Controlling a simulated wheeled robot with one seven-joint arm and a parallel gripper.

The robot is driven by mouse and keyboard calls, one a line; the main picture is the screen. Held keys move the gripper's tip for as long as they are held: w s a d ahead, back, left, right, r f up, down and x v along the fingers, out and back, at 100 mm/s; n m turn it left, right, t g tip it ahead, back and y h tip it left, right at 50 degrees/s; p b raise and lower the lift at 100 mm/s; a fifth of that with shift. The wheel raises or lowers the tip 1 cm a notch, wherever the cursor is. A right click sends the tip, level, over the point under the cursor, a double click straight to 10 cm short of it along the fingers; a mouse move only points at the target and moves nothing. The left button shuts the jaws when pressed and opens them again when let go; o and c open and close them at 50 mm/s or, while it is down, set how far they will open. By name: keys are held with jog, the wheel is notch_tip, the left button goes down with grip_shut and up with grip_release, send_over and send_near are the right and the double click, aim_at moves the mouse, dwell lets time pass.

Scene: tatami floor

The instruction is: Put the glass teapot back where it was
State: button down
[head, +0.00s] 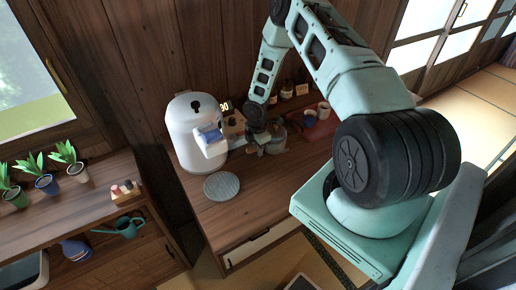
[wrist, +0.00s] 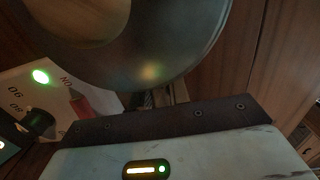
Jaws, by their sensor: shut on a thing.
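The glass teapot (head: 275,142) is at the back of the wooden counter, to the right of the white dispenser. It is small and partly hidden by my gripper (head: 260,138), which is shut on it. In the wrist view the round, see-through teapot body (wrist: 150,45) fills the top, close to my gripper's dark edge. The exact grip point is hidden, and I cannot tell whether the teapot's base touches the surface under it.
A white dispenser (head: 184,148) with a blue part (head: 208,135) stands left of the teapot. A grey ribbed round mat (head: 221,186) lies bare in front. A red tray (head: 318,127) with cups is on the right. A control panel with a green light (wrist: 40,76) is close by.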

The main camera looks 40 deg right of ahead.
jog(key=c, duration=1.3)
grip_release()
jog(key=shift+r, duration=0.1)
notch_tip(320, 180, up, 12)
jog(key=shift+a+b, duration=0.15)
jog(key=shift+b, duration=0.75)
jog(key=shift+r, duration=0.1)
jog(key=s+a+r+m+t, duration=0.1)
jog(key=s+a+r+m, duration=0.5)
jog(key=a+r+m, duration=0.3)
jog(key=s+a+r+m+t, duration=0.2)
jog(key=s+a+r+m, duration=0.45)
jog(key=a+r, duration=0.4)
jog(key=s+a+n+g+b, duration=0.1)
jog(key=s+a+n, duration=0.1)
jog(key=s+a, duration=0.2)
jog(key=s+a+f+n+g+b, duration=0.1)
jog(key=s+a+n+b, duration=0.1)
jog(key=s+a, duration=0.3)
jog(key=s+a+n+g+y+b, duration=0.1)
jog(key=s+a+n+b, duration=0.1)
jog(key=s+a+n, duration=0.2)
jog(key=shift+s+a+f, duration=0.15)
jog(key=shift+s+a, duration=0.05)
jog(key=shift+a, duration=0.75)
jog(key=shift+s+a+f, duration=0.1)
jog(key=shift+s+a, duration=0.1)
jog(key=shift+a, duration=0.75)
